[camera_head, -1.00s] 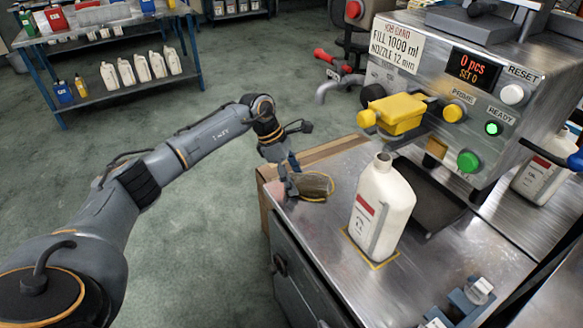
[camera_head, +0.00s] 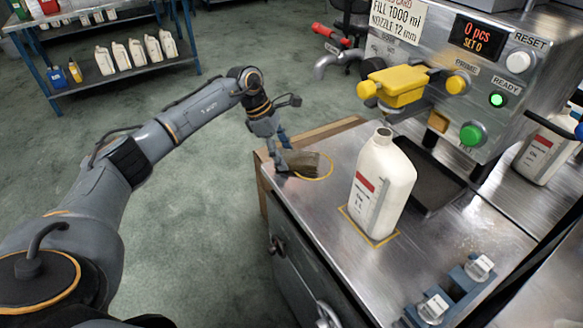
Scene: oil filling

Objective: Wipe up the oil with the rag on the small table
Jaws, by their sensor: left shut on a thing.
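The rag (camera_head: 305,163) is a crumpled grey-brown cloth at the far left corner of the small metal table (camera_head: 310,210), within a yellow outlined ring. My left gripper (camera_head: 284,160) is shut on its left end, low over the tabletop. I cannot tell whether the rag still touches the table. A shiny patch shows on the metal at the right, but I cannot tell whether it is oil. My right gripper is not in view.
A white bottle (camera_head: 382,185) stands in a yellow square, close right of the rag. The filling machine (camera_head: 500,75) with its yellow nozzle part (camera_head: 395,88) stands behind. The table's left front is clear.

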